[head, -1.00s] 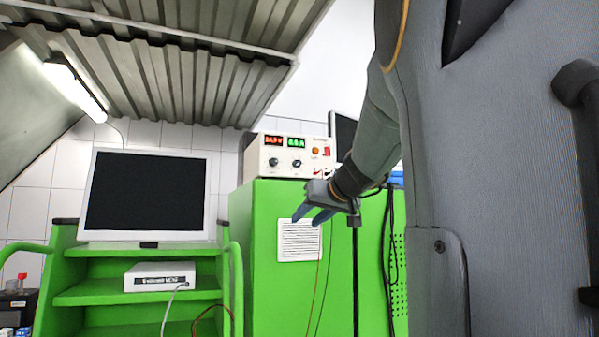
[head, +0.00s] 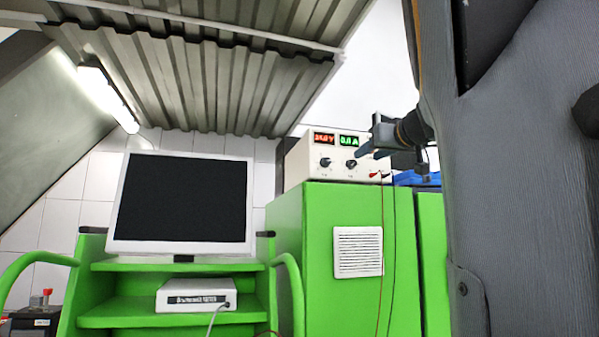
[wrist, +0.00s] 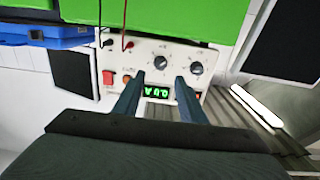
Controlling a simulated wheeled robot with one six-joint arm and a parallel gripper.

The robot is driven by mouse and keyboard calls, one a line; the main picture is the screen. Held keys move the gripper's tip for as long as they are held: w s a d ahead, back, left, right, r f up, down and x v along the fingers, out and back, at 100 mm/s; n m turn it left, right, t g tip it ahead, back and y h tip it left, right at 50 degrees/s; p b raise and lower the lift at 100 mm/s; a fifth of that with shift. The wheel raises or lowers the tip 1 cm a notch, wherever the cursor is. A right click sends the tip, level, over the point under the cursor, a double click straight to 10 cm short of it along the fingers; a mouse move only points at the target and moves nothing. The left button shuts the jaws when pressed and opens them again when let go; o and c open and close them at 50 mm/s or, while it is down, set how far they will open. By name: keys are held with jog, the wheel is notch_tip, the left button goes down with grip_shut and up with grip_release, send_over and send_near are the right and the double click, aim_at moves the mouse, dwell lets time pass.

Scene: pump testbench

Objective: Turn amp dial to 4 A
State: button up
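The power supply (head: 300,163) is a cream box on a green cabinet. It has a red voltage display (head: 324,139) and a green amp display (head: 349,141) that seems to read near 0 A. The amp dial (head: 351,164), a dark knob, sits below the green display. My gripper (head: 367,154) is just right of this dial and in front of the panel. In the upside-down wrist view, my gripper (wrist: 160,78) is open, its fingers apart, with the amp dial (wrist: 159,62) showing between and beyond the tips. Contact is not visible.
The voltage dial (head: 325,163) is beside the amp dial. A red switch (wrist: 108,77), an orange knob (wrist: 127,79) and plugged leads (wrist: 128,44) are close to one finger. A monitor (head: 182,200) stands left on green shelving. A blue crate (wrist: 40,32) is beside the supply.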

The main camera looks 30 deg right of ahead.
aim_at(354, 162)
jog(key=p+x, duration=0.3)
jog(key=x, duration=0.5)
jog(key=shift+c, duration=0.5)
grip_shut()
